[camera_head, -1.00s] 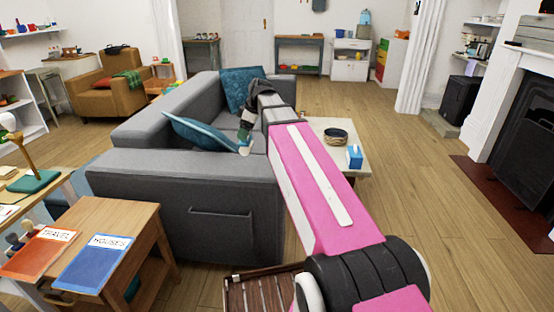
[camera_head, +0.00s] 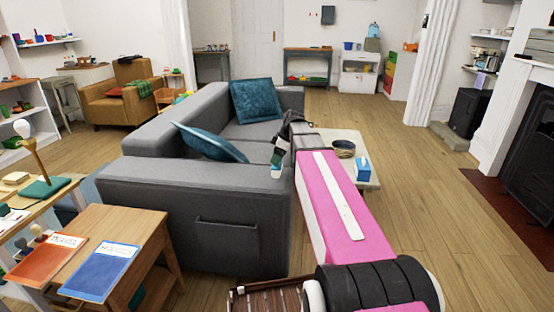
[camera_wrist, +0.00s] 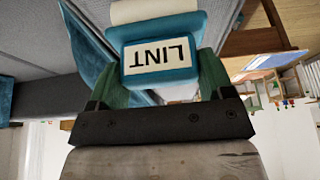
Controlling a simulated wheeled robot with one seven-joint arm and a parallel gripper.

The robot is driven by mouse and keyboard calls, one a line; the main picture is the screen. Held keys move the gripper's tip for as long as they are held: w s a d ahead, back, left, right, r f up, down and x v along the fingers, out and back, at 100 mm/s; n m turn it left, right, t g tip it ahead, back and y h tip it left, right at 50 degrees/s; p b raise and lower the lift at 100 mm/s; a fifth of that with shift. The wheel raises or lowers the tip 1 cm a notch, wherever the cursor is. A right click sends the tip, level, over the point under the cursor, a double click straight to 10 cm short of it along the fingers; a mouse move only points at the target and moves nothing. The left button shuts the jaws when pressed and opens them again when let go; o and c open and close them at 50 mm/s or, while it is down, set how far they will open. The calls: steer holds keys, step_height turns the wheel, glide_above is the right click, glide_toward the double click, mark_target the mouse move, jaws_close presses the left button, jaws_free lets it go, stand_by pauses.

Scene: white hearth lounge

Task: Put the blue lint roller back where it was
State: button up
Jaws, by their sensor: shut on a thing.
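The blue lint roller (camera_wrist: 160,55) shows close up in the wrist view, with a "LINT" label upside down on its blue end and a pale roll beyond it. My gripper (camera_wrist: 163,75) is shut on it, with a green finger on each side. In the head view my gripper (camera_head: 277,155) is held out over the grey sofa, and the lint roller (camera_head: 274,172) hangs there as a small white and dark shape, partly hidden by my arm.
The grey sofa (camera_head: 190,190) with teal cushions (camera_head: 256,101) lies ahead. A wooden side table (camera_head: 150,225) with two folders is front left. Floor at right is clear.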

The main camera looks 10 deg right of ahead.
steer(key=shift+f, duration=0.65)
steer(key=o, duration=0.9)
steer(key=shift+f, duration=0.15)
steer(key=v, duration=1.2)
